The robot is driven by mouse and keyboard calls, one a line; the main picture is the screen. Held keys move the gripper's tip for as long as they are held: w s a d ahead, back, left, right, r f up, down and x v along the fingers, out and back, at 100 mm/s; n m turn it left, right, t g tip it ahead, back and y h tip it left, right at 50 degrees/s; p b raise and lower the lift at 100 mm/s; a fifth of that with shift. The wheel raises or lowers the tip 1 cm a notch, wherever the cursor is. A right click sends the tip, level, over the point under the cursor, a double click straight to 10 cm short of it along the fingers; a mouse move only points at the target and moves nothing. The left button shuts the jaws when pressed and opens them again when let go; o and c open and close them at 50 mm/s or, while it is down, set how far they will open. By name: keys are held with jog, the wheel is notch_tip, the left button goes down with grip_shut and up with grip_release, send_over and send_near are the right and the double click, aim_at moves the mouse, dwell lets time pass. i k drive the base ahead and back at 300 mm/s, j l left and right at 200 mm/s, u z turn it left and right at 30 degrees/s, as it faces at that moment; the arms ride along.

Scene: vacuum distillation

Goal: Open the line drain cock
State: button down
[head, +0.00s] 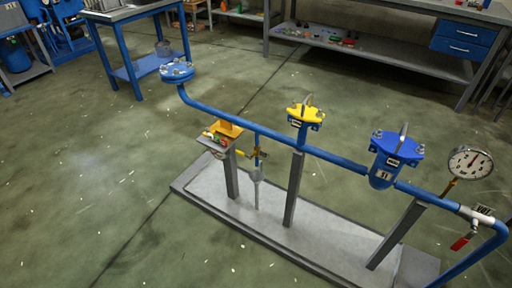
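A blue pipe line (338,160) runs on posts across the middle and right of the head view. A thin branch (257,162) drops from it with a small brass-coloured cock (258,153), which looks like the line drain cock. A red-handled valve (463,241) is at the right end of the line, by the bend. My gripper is not in view.
A grey base plate (325,235) carries the posts. A yellow tray (226,130) with small parts stands left of the branch. A yellow-capped fitting (307,113), a blue vessel (388,165) and a gauge (470,162) are on the line. The floor at left is clear.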

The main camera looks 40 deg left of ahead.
aim_at(238, 152)
jog(key=j+u, duration=0.1)
jog(key=u, duration=1.65)
jog(key=i+j+z, duration=0.3)
jog(key=i+j, duration=0.2)
jog(key=j, duration=0.15)
jog(key=i+j+z, duration=0.3)
jog(key=j, duration=0.45)
jog(key=i+j+z, duration=0.15)
jog(key=i+j, duration=0.15)
jog(key=j, duration=0.1)
